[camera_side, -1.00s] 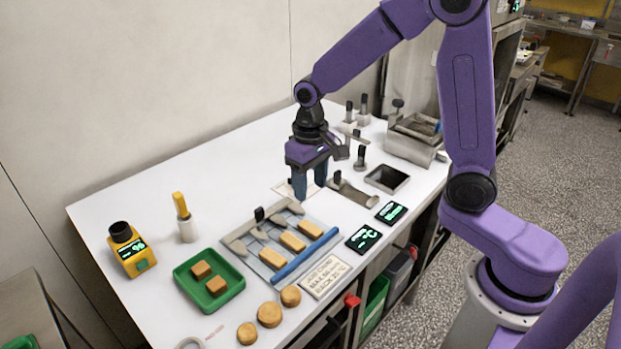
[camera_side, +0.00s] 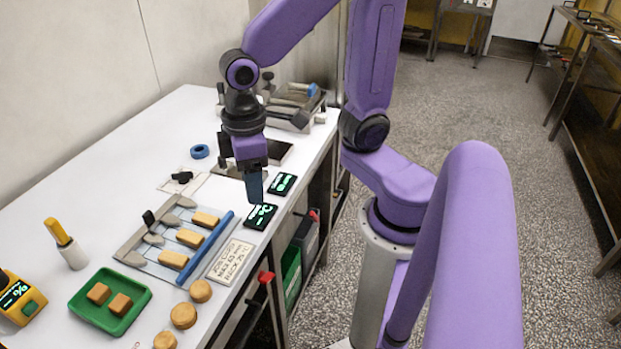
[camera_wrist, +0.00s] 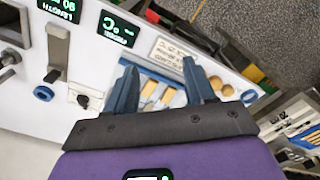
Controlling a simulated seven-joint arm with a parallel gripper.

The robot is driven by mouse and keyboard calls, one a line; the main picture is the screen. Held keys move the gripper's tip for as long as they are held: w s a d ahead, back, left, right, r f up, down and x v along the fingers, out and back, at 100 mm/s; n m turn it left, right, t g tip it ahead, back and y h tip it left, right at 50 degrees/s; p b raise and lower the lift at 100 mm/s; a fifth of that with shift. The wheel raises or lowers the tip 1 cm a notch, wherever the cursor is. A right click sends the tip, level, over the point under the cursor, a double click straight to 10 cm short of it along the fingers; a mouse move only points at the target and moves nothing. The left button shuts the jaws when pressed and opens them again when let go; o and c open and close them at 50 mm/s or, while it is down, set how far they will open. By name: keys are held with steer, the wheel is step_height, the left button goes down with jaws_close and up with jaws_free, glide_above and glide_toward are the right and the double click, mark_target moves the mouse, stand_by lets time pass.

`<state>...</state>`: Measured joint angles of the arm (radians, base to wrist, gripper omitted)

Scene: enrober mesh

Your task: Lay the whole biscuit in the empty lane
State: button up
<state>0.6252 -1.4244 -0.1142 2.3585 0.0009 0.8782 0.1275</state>
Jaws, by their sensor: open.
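My gripper (camera_side: 256,198) hangs above the table near two dark displays, nearer my base than the rack. In the wrist view its two blue fingers (camera_wrist: 159,64) are apart with nothing held between them. The wire rack (camera_side: 150,262) with grey lane dividers lies to the lower left, with a blue bar (camera_side: 207,248) along its near side. Three oblong biscuits lie on it: one at the far end (camera_side: 206,219), a middle one (camera_side: 189,238) and a near one (camera_side: 173,259). I cannot tell for sure which lane is empty or which biscuit is meant.
A green tray (camera_side: 141,304) holds two brown blocks. Three round biscuits (camera_side: 183,316) lie beside a printed card (camera_side: 231,261). A yellow scale (camera_side: 22,299), a yellow-handled brush (camera_side: 66,245) and a blue ring (camera_side: 199,151) stand around.

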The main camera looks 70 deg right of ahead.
steer(key=s+d+n, duration=0.3)
steer(key=s+n, duration=0.2)
steer(key=s, duration=0.5)
steer(key=shift+r, duration=0.25)
